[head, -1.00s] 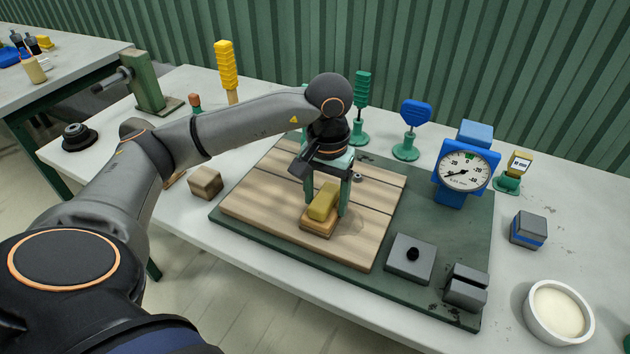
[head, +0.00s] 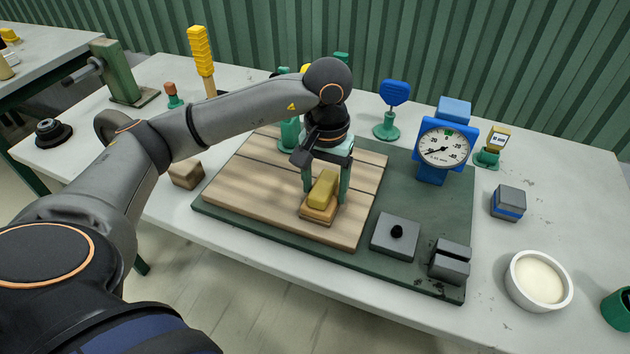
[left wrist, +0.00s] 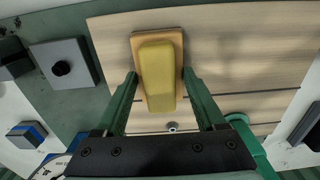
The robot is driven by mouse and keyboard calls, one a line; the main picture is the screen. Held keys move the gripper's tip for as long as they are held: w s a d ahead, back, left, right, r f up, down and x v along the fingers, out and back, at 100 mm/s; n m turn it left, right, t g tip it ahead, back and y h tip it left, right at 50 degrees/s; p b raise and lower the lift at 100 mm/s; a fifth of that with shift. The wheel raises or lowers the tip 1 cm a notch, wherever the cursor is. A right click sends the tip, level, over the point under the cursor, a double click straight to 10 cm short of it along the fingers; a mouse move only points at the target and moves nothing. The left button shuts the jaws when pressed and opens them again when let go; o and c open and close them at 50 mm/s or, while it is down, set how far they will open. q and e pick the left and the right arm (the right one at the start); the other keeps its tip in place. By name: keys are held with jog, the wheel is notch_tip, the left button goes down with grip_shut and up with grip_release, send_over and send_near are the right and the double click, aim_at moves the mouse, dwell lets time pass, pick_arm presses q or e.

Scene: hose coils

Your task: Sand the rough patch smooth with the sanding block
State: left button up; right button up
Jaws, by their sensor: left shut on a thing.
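The sanding block (head: 323,190) has a yellow grip on a flat orange-tan base. My left gripper (head: 326,188) is shut on it, one green finger on each side. The block sits low over the wooden board (head: 250,185), its base seemingly on the planks, near the board's right part. In the left wrist view the block (left wrist: 160,75) lies between the fingers (left wrist: 160,86). Faint darker areas show on the planks there, but I cannot tell the rough patch from shadow. My right gripper is not in view.
A green mat (head: 425,190) lies under the board. Right of the board are a grey block with a black knob (head: 395,236), a slotted grey block (head: 449,262), a blue dial gauge (head: 445,148) and a white bowl (head: 539,280). A small wooden block (head: 186,174) lies left.

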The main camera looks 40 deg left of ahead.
pick_arm(q)
jog(key=shift+w+d, duration=0.2)
jog(key=shift+d, duration=0.7)
jog(key=shift+w+d+b, duration=0.15)
jog(key=shift+w+d, duration=0.15)
jog(key=shift+d, duration=0.75)
jog(key=shift+w+d+b, duration=0.15)
jog(key=shift+w+d, duration=0.1)
jog(key=shift+d, duration=0.8)
jog(key=shift+a+f, duration=0.1)
jog(key=shift+s+a+b, duration=0.3)
jog(key=shift+a+b, duration=0.15)
jog(key=shift+a, duration=0.6)
jog(key=shift+s+a+b, duration=0.25)
jog(key=shift+a+b, duration=0.15)
jog(key=shift+a, duration=0.6)
jog(key=shift+s+a+f+b, duration=0.15)
jog(key=shift+a+b, duration=0.15)
jog(key=shift+a, duration=0.2)
jog(key=shift+s+a+b, duration=0.2)
jog(key=shift+a+b, duration=0.05)
jog(key=shift+a, duration=0.55)
jog(key=shift+s+a+b, duration=0.15)
jog(key=shift+a+b, duration=0.1)
jog(key=shift+a, duration=0.5)
